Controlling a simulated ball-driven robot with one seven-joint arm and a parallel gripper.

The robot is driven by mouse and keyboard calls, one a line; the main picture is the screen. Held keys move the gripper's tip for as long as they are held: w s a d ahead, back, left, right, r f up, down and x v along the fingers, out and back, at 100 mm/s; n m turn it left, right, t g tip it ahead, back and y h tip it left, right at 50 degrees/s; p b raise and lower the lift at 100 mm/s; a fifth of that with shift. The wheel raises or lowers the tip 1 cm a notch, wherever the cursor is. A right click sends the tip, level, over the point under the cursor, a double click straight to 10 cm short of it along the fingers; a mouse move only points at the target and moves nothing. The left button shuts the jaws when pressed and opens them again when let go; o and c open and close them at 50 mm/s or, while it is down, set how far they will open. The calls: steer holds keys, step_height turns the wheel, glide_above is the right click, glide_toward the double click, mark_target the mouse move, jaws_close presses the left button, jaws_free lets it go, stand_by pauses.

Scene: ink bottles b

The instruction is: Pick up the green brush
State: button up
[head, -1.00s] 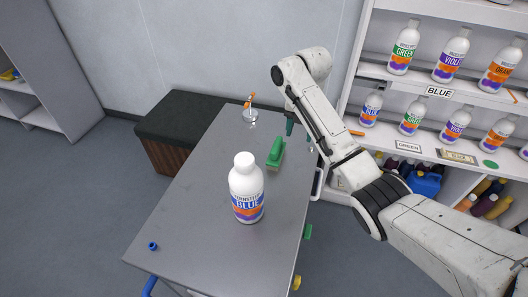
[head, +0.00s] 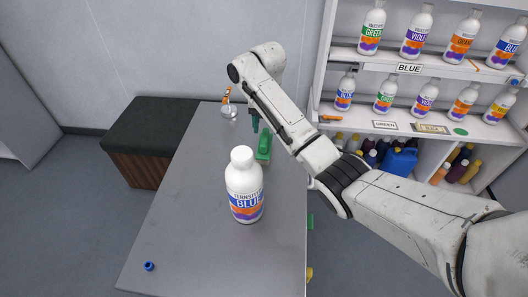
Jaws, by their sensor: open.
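The green brush (head: 264,145) lies on the grey table (head: 180,220), behind and slightly right of the white bottle labelled BLUE (head: 244,190). My gripper (head: 255,124) points down just beyond the far end of the brush, small and partly hidden by my arm. It is open with nothing seen in it. I cannot tell whether its fingertips touch the brush or hang above it.
A clear glass with an orange-handled item (head: 228,109) stands at the table's far edge. A small blue cap (head: 149,266) lies at the near left. A dark bench (head: 150,130) stands behind left. Shelves of bottles (head: 420,70) rise at right. The table's left half is mostly clear.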

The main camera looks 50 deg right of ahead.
mark_target(265, 136)
steer(key=shift+w+a+f+p, duration=0.1)
steer(key=shift+f+p, duration=0.15)
steer(key=shift+f, duration=1.1)
steer(key=shift+w+a+f+p, duration=0.1)
steer(key=shift+f+p, duration=0.1)
steer(key=shift+f, duration=1.15)
steer(key=shift+c, duration=0.3)
steer(key=c, duration=0.7)
steer(key=shift+r, duration=0.1)
